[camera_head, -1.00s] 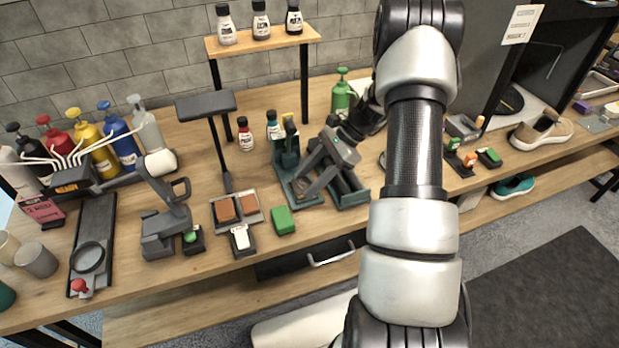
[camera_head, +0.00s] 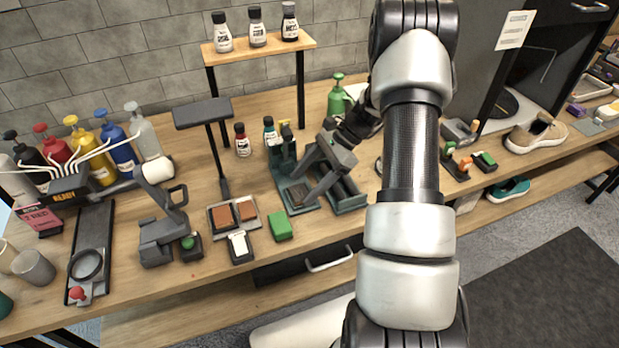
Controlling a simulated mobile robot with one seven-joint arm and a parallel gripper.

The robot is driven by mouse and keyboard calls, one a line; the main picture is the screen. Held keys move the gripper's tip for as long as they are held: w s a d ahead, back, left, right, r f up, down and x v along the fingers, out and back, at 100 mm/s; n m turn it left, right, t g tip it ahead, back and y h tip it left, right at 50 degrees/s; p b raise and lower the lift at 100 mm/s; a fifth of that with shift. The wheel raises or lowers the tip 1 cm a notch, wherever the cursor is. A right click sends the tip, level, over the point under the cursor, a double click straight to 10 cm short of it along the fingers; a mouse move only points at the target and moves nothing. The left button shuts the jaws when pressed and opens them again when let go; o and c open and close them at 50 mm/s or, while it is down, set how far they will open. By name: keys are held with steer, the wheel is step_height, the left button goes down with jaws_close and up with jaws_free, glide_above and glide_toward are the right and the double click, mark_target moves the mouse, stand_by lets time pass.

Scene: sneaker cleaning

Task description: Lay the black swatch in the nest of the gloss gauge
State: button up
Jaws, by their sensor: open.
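The dark green-grey device (camera_head: 284,153) with an upright head, mid-bench, appears to be the gloss gauge. A dark flat piece (camera_head: 301,196), probably the black swatch, lies at the front of its base, seemingly in the nest; how flush it sits is too small to tell. My gripper (camera_head: 322,192) points down over the front right of the gauge. Its fingers are apart, with nothing visible held between them. One finger is close beside the dark piece; whether they touch cannot be told. My forearm hides the bench to the right.
A black lamp (camera_head: 203,112) rises behind. A dark green tray (camera_head: 349,203) adjoins the gauge's right side.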

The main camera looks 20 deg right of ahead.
steer(key=v, duration=1.7)
steer(key=shift+d, duration=0.15)
steer(key=shift+r, duration=0.2)
